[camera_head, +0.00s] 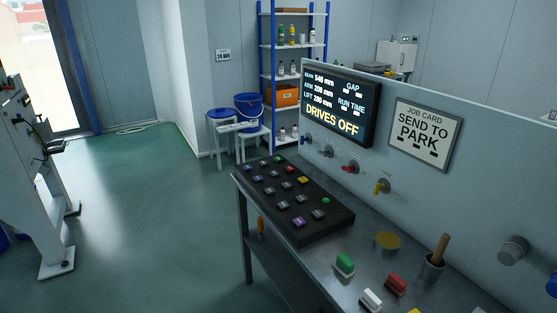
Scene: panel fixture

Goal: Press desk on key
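A black key desk (296,232) lies on the metal bench, with rows of small keys. Most keys are grey. A green key (326,200) sits near its right edge, and another green key (278,158) is at the far end. A yellow key (303,180) and a purple key (299,222) also show. The key labels are too small to read, so I cannot tell which is the on key. A display (340,106) above reads "DRIVES OFF" in yellow. Neither of my grippers is in view.
A job card (423,134) reads "SEND TO PARK". Coloured valve-like knobs (382,186) line the panel. Open floor lies left.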

